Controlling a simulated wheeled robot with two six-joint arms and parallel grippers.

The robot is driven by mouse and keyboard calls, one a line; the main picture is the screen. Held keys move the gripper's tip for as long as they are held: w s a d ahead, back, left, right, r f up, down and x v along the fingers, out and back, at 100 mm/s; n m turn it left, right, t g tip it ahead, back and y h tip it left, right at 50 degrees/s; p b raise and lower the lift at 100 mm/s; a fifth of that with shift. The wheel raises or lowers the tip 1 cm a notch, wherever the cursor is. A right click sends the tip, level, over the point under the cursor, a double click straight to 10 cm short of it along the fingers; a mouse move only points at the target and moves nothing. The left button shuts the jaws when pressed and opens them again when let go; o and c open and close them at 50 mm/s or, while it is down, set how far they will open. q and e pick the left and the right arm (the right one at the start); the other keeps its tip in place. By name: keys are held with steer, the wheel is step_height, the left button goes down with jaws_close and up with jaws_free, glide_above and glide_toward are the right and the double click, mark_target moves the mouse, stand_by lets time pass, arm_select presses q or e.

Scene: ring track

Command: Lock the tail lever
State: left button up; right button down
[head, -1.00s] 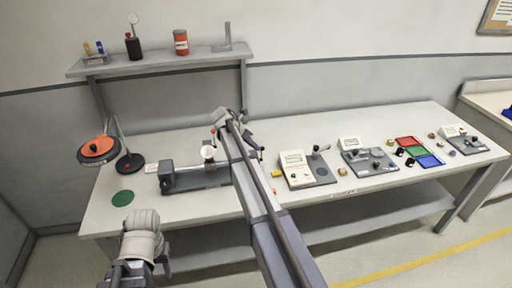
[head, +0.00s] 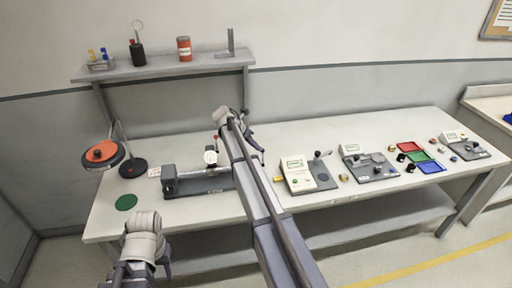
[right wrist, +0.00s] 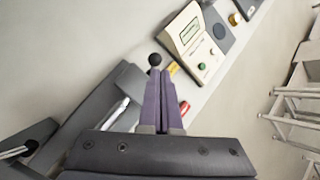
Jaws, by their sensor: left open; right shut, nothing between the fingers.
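The bench device (head: 204,184) is a dark grey bed with a round white dial, partly hidden behind my right arm. A lever with a black ball knob (right wrist: 155,60) shows in the right wrist view, just beyond my right fingertips; I take it for the tail lever. My right gripper (right wrist: 163,92) is shut and empty, its purple fingers together and pointing at the knob. I cannot tell whether they touch it. In the head view my right gripper (head: 255,144) is above the device's right end. My left gripper (head: 122,272) is low at the bench's front left, its fingers hardly visible.
A white instrument box (head: 297,174) stands right of the device, with a yellow block (right wrist: 173,68) between. Red, green and blue trays (head: 431,167) lie further right. An orange-topped lamp (head: 103,153) and green disc (head: 126,202) are left. The bench's back strip is clear.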

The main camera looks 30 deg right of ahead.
steer(key=a+f+p+v, duration=0.1)
steer(key=p+v, duration=0.8)
steer(key=v, duration=0.4)
steer(key=shift+w+a, duration=0.2)
steer(key=shift+w, duration=0.15)
steer(key=s+a+f+m+y+b, duration=0.1)
steer(key=s+a+m, duration=0.5)
steer(key=s, duration=0.6)
steer(key=s+a+f+m+y+b, duration=0.1)
steer(key=s+a+f+m+y, duration=0.2)
steer(key=s+a+m, duration=0.4)
steer(key=s+a+f+m+y+b, duration=0.1)
steer(key=s+a+m, duration=0.5)
steer(key=s+a, duration=0.7)
steer(key=s+f+y, duration=0.1)
steer(key=s+f, duration=0.1)
steer(key=s, duration=0.2)
steer(key=shift+a+f+m, duration=0.25)
steer(key=shift+f+m, duration=0.05)
steer(key=shift+f, duration=0.05)
steer(key=shift+w, duration=0.15)
